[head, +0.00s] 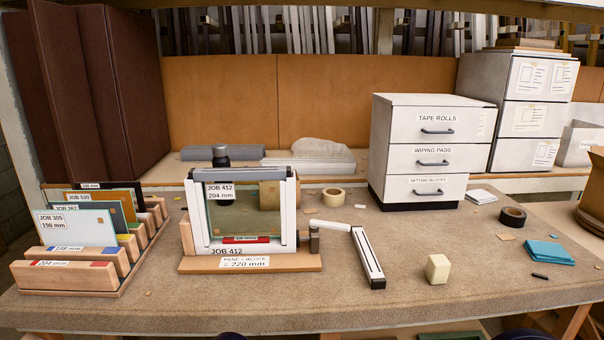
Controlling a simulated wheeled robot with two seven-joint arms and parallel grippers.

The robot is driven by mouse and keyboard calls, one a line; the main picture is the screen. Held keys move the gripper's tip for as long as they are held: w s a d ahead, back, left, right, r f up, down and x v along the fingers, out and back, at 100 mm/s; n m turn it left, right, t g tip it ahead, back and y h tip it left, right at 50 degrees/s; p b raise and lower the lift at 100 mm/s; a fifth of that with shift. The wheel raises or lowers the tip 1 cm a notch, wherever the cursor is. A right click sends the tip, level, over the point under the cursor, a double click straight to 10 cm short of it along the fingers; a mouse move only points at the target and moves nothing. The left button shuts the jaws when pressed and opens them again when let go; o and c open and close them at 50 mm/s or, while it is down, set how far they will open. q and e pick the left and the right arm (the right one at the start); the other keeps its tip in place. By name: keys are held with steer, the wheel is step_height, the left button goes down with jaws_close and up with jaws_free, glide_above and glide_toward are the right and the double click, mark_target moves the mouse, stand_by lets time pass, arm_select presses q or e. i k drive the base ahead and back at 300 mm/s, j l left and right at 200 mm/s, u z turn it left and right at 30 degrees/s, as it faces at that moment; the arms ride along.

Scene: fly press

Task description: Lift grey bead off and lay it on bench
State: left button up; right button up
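A white upright frame (289,212) stands on a wooden base (300,262) on the bench (440,306). It holds a greenish pane (228,220) labelled JOB 412, 204 mm. A red strip (246,239) sits low across the pane. Neither of my grippers can be made out.
A rack of labelled panes and wooden blocks (60,265) stands at left. A white drawer unit (432,150) stands behind right. A cream block (438,268), dark tape roll (512,216), and blue cloth (548,252) lie at right. The front bench strip is mostly clear.

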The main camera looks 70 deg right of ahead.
mark_target(254, 172)
steer(key=z, duration=2.15)
